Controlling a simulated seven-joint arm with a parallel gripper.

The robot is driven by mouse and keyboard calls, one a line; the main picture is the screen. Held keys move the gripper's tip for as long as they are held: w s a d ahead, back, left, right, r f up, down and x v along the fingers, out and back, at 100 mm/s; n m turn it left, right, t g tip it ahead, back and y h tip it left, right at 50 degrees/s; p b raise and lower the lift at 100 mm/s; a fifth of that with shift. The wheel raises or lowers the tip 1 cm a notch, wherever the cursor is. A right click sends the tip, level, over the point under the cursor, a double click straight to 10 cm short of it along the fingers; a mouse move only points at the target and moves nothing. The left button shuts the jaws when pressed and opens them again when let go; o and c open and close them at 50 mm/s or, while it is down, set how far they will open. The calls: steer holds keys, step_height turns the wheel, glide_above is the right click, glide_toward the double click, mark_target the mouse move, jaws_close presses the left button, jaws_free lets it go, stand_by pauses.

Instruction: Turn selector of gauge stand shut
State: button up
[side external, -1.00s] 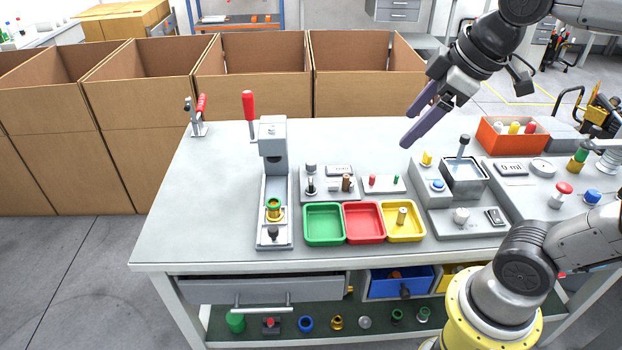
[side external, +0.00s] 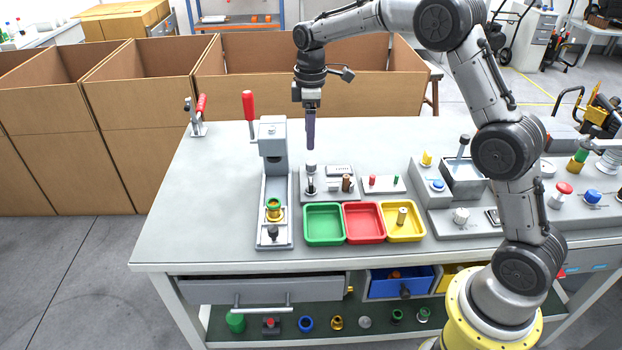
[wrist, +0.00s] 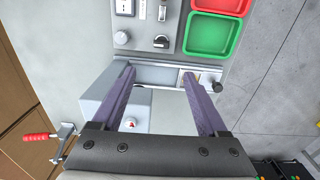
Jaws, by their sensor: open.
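A low grey stand (side external: 328,196) stands just right of the red-handled press; it seems to be the gauge stand. It carries a small display (side external: 338,170), a round grey knob (side external: 310,167) and a dark selector (side external: 311,187) with a pale bar. In the wrist view the selector (wrist: 161,42) is ahead of my fingertips, and the round knob (wrist: 121,38) is to its left. Whether the selector is shut is unclear. My gripper (side external: 311,147) points down above the stand's back edge, empty and apart from it. Its two purple fingers are spread in the wrist view (wrist: 157,70).
The press (side external: 273,140) stands close left, its tall column near my fingers. Green (side external: 323,239), red (side external: 364,238) and yellow (side external: 417,236) trays lie in front. A small block with pegs (side external: 383,192) is to the right. The table's left part is clear.

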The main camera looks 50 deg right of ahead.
mark_target(311, 181)
step_height(311, 181, down, 15)
steer(key=shift+s+d, duration=0.1)
stand_by(0.5)
jaws_close()
stand_by(0.4)
